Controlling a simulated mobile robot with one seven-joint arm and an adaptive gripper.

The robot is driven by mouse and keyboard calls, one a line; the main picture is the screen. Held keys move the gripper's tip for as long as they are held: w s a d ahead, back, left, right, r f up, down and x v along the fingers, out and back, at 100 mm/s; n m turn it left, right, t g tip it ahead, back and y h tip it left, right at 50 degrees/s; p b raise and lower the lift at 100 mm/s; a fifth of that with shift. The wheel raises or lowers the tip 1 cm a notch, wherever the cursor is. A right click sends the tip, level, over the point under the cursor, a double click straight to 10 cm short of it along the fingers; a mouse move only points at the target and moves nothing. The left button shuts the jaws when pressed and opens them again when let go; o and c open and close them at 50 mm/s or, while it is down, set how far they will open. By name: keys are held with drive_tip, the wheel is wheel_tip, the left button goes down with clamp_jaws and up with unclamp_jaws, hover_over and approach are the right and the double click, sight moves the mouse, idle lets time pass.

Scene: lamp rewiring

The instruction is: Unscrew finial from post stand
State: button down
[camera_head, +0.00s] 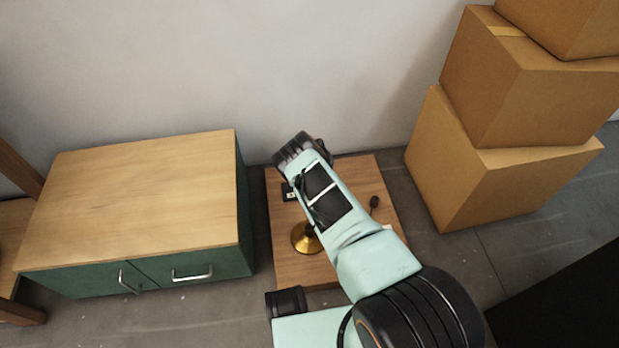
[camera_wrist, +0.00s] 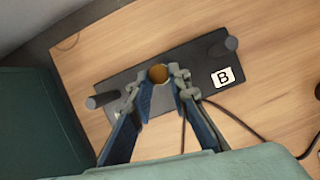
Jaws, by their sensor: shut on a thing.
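In the wrist view, a dark post stand (camera_wrist: 195,72) with a white label "B" lies on a wooden top. A short dark peg rises near each of its ends. The round brass finial (camera_wrist: 158,73) shows over the middle of the stand, between the fingertips of my gripper (camera_wrist: 158,82). My gripper is shut on the finial. Whether the finial still sits on a post beneath is hidden. In the head view my arm covers the finial and most of the stand; a labelled corner of the stand (camera_head: 289,192) shows left of my wrist.
The wooden top (camera_head: 365,175) also bears a gold round base (camera_head: 306,238) and a small dark object (camera_head: 374,201). A black cord (camera_wrist: 240,122) runs by the stand. A green cabinet (camera_head: 140,195) stands to the left, stacked cardboard boxes (camera_head: 500,170) to the right, and a wall behind.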

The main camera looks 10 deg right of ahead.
drive_tip(key=shift+d+r+n+p, duration=0.1)
drive_tip(key=shift+d+n+p, duration=0.05)
drive_tip(key=shift+n+p, duration=0.35)
drive_tip(key=shift+d+n+y, duration=0.1)
drive_tip(key=shift+n+y, duration=0.3)
drive_tip(key=shift+n, duration=0.3)
drive_tip(key=n, duration=0.1)
drive_tip(key=n+y+b, duration=0.1)
drive_tip(key=n, duration=0.1)
drive_tip(key=shift+w+d+f, duration=0.15)
drive_tip(key=shift+f, duration=0.05)
drive_tip(key=shift+r+n+y, duration=0.15)
drive_tip(key=shift+n+y, duration=0.45)
drive_tip(key=shift+n, duration=0.7)
drive_tip(key=c, duration=1.3)
unclamp_jaws()
